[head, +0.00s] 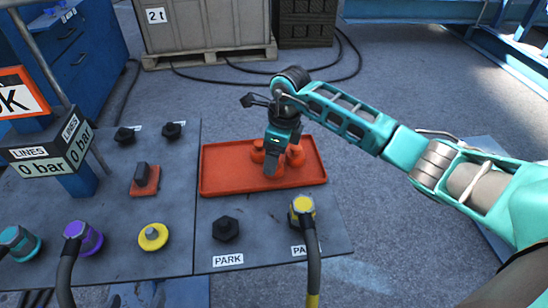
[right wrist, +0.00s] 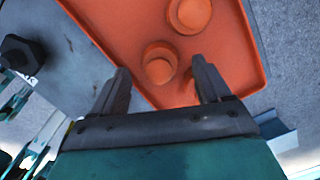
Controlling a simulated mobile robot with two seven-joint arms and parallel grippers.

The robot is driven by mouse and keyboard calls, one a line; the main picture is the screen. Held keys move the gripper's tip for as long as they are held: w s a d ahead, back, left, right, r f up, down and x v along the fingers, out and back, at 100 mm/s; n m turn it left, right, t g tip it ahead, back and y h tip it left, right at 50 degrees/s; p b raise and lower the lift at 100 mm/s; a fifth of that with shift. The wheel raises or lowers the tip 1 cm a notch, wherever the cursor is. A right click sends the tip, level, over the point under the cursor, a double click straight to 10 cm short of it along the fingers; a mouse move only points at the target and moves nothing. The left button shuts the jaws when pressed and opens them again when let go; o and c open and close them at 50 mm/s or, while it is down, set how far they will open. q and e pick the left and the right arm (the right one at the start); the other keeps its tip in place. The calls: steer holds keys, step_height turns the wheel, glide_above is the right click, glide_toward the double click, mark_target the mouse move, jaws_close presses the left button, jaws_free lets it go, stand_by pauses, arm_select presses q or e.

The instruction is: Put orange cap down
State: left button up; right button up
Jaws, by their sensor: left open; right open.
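An orange cap (right wrist: 160,62) stands in the orange tray (head: 222,180), just beyond and between the open fingertips of my right gripper (right wrist: 157,82) in the right wrist view. A second orange cap (right wrist: 190,12) stands farther along the tray. In the head view my right gripper (head: 272,165) points down over the tray, with orange caps showing beside it on the left (head: 258,150) and right (head: 296,156). The gripper partly hides them there. I see no cap held in its fingers. My left gripper is not in view.
The grey panel (head: 180,200) carries black knobs (head: 226,228), a yellow ring fitting (head: 153,237), and a yellow hose plug (head: 302,206). Purple (head: 84,238) and teal (head: 18,243) plugs stand at the left. A pressure sign (head: 50,160) rises there. A crate (head: 205,25) stands behind open floor.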

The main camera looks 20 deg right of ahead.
mark_target(281, 166)
step_height(281, 166, up, 9)
steer(key=d+p, duration=0.1)
steer(key=shift+s+r+p, duration=0.15)
steer(key=shift+s+p, duration=0.2)
steer(key=shift+s, duration=0.1)
steer(key=shift+s, duration=0.1)
